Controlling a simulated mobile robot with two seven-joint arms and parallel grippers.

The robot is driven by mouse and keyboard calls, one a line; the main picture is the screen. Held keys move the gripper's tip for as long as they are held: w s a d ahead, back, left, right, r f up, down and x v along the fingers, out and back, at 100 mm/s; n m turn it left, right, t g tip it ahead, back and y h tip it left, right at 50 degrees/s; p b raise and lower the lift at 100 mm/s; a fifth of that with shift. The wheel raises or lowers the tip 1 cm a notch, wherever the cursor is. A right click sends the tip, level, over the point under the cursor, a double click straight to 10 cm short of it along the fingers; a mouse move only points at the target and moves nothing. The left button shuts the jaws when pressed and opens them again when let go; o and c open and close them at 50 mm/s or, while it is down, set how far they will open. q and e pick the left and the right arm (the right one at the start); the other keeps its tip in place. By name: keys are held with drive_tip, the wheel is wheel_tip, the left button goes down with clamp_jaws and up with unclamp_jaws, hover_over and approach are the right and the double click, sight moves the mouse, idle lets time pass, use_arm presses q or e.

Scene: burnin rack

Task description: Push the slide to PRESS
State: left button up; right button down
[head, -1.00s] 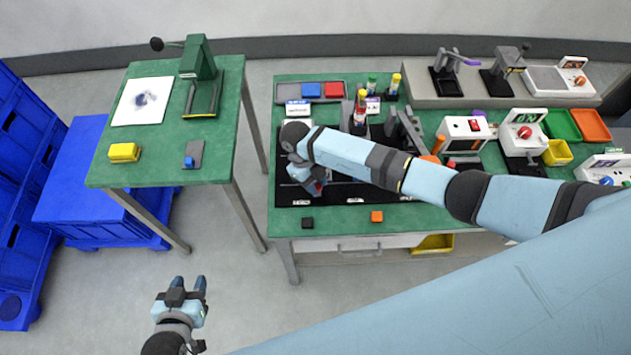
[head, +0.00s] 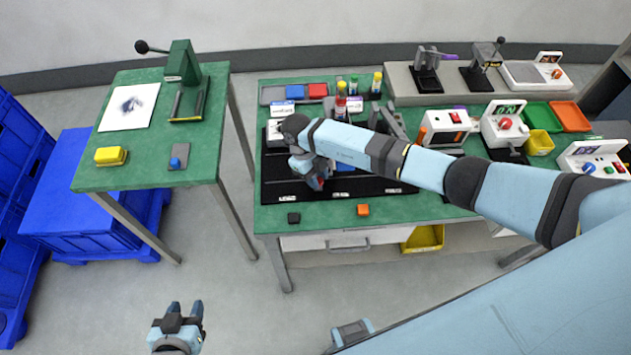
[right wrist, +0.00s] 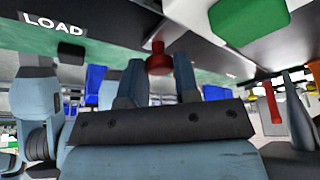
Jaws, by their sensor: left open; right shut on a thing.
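The black slide track (head: 375,187) lies along the front of the right green bench, with small white labels on its front edge that are too small to read in the head view. My right gripper (head: 318,180) is over the left part of the track, between the left and middle labels. The right wrist view shows its fingers (right wrist: 158,80) shut on a red knob (right wrist: 158,60), taken to be the slide's handle. A LOAD label (right wrist: 55,23) shows there at upper left. The slide's body is mostly hidden by my arm. My left gripper (head: 186,315) is open and empty above the floor.
Black (head: 294,218) and orange (head: 363,210) blocks sit on the bench's front edge. Bottles (head: 341,98) and a tray with coloured blocks (head: 272,95) stand behind my right arm. The left green table (head: 150,176) is apart, with open floor between.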

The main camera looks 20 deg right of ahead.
drive_tip(key=c, duration=0.9)
unclamp_jaws()
use_arm(q)
drive_tip(key=shift+w+r, duration=0.2)
drive_tip(key=shift+w, duration=0.15)
use_arm(e)
drive_tip(key=shift+o, duration=0.2)
drive_tip(key=shift+r, duration=0.1)
drive_tip(key=shift+w+a+r, duration=0.1)
drive_tip(key=shift+w+r, duration=0.05)
drive_tip(key=shift+r, duration=0.1)
use_arm(q)
drive_tip(key=shift+s+d+f+b, duration=0.1)
drive_tip(key=shift+d+f+b, duration=0.1)
drive_tip(key=shift+f+b, duration=1)
use_arm(e)
drive_tip(key=v, duration=1.3)
